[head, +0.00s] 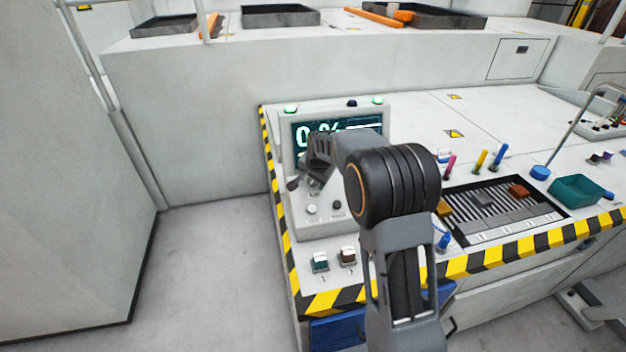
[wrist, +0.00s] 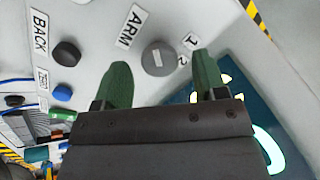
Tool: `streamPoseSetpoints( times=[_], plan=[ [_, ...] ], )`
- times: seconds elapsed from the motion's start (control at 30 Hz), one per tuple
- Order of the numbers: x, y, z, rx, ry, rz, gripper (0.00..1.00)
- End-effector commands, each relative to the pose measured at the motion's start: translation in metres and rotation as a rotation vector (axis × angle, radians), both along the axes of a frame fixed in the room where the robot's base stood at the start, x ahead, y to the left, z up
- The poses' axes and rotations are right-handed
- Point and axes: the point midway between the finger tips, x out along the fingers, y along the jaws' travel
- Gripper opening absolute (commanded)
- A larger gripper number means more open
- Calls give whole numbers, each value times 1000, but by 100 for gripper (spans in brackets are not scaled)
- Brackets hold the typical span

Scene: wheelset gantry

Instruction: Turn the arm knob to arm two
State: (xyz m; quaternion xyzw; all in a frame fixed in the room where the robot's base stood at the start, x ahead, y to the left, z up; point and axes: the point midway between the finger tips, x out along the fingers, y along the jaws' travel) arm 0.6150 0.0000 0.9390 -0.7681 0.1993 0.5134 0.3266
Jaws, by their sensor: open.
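The arm knob (wrist: 158,58) is a round grey dial with a short pale mark on its face, beside the printed word ARM on a light panel. The numbers 1 (wrist: 190,41) and 2 (wrist: 182,60) are printed to its right. I cannot tell clearly which number the mark points to. My gripper (wrist: 161,62) is open, its two green fingers on either side of the knob in the wrist view; contact cannot be made out. In the head view my gripper (head: 312,180) is at the console panel (head: 300,222), and the knob is hidden there.
A black knob (wrist: 67,53) by the label BACK and a blue knob (wrist: 62,93) sit left of the arm knob. A screen (head: 365,127) is above the panel. Two switches (head: 320,262) (head: 347,256) stand at the front. A slotted tray (head: 470,232) lies to the right.

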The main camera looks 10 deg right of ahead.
Motion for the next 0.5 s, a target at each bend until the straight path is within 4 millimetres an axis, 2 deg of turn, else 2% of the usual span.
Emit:
streamPoseSetpoints(
  times=[0.3,0.5],
  plan=[
    [-25,-2,59,0,-4,0,65],
    [-39,-3,91,-1,-4,0,65]
  ],
)
